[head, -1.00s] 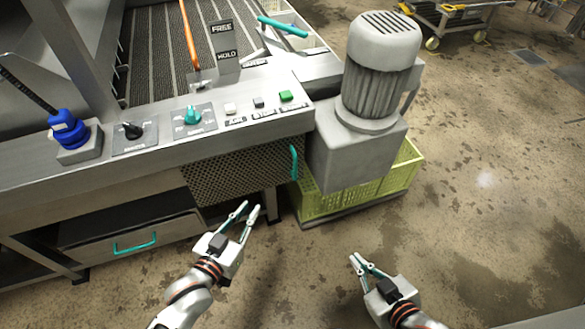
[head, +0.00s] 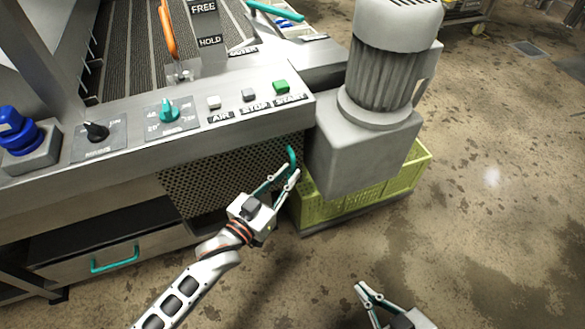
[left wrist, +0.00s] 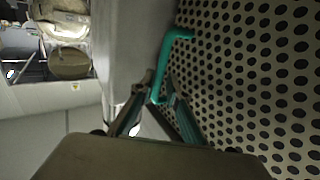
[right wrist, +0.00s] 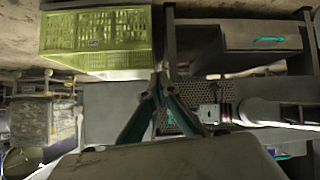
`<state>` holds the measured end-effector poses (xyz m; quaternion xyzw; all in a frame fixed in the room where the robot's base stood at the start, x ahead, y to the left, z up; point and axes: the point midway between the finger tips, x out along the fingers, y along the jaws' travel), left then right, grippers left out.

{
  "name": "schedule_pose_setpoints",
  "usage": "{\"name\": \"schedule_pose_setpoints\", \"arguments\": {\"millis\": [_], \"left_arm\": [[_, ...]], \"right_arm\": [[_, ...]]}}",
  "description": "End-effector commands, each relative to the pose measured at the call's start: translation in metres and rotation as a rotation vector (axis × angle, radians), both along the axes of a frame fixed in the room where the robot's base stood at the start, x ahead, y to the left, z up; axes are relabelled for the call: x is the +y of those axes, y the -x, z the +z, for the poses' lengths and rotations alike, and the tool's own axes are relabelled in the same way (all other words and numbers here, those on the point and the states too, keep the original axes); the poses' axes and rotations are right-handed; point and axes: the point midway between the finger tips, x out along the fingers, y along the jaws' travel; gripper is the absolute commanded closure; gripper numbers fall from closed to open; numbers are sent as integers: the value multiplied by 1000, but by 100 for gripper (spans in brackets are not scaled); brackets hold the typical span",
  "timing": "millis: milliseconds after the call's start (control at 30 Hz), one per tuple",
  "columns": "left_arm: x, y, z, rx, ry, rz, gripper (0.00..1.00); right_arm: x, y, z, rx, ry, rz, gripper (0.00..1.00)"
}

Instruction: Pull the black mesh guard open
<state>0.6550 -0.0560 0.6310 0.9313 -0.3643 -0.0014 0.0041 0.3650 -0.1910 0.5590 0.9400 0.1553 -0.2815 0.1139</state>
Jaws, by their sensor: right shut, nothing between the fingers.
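The black mesh guard (head: 215,185) is a perforated panel under the control ledge, and it looks closed. Its teal handle (head: 292,156) is at the panel's right end. In the left wrist view the handle (left wrist: 171,62) stands in front of the perforated guard (left wrist: 255,75). My left gripper (head: 292,170) is at the handle's lower end. Its fingers (left wrist: 158,84) are apart, one on each side of the handle, with no clear grip. My right gripper (head: 361,288) is shut and empty over the floor at lower right. Its fingertips meet in the right wrist view (right wrist: 159,76).
A grey motor housing (head: 362,150) stands close right of the handle, above a yellow-green crate (head: 345,204). A drawer with a teal handle (head: 115,258) is at lower left. Knobs and buttons line the ledge (head: 225,125) above. The floor (head: 480,230) at right is clear.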

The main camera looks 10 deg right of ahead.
Motion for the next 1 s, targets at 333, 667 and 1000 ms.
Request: {"name": "schedule_pose_setpoints", "arguments": {"millis": [333,667,1000], "left_arm": [[-19,-20,-1,2,1,0,85],[-19,-20,0,1,0,0,100],[-12,-18,2,-4,-3,-11,100]], "right_arm": [[14,-9,13,-33,-46,0,100],[12,-9,12,-31,-41,-1,100],[10,-10,14,-33,-34,-1,100]]}}
